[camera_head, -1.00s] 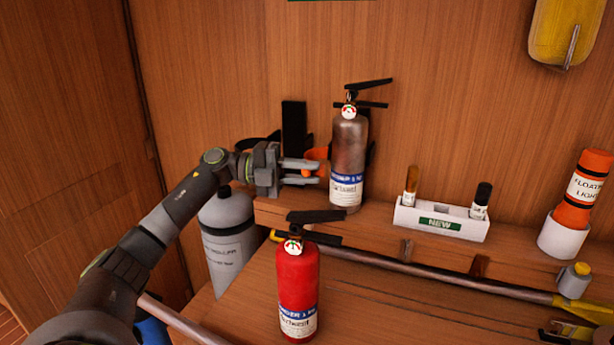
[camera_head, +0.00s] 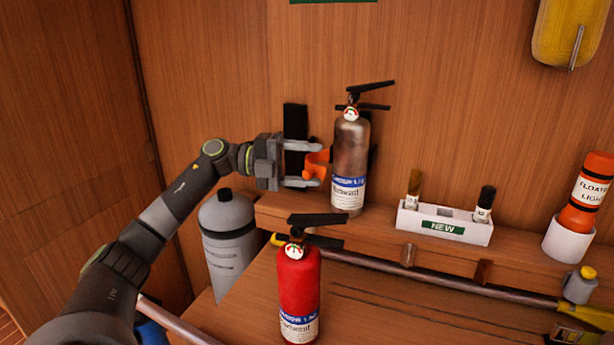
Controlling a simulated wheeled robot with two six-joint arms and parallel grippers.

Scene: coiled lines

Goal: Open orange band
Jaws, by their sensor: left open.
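The orange band (camera_head: 316,166) shows beside the left side of a worn brown-silver extinguisher (camera_head: 350,165), which stands upright on the wooden ledge against the wall. My left gripper (camera_head: 305,164) comes in from the left with its two fingers apart, one above the other. The fingertips are at the orange band, one near its top and one near its bottom; I cannot tell whether they touch it. A black wall bracket (camera_head: 295,122) is partly hidden behind the gripper. My right gripper is not in view.
A red extinguisher (camera_head: 299,290) stands in front on the lower wooden surface. A grey cylinder (camera_head: 229,240) stands below my left arm. A white tray (camera_head: 412,221) marked NEW and an orange light (camera_head: 583,192) in a white cup are on the right.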

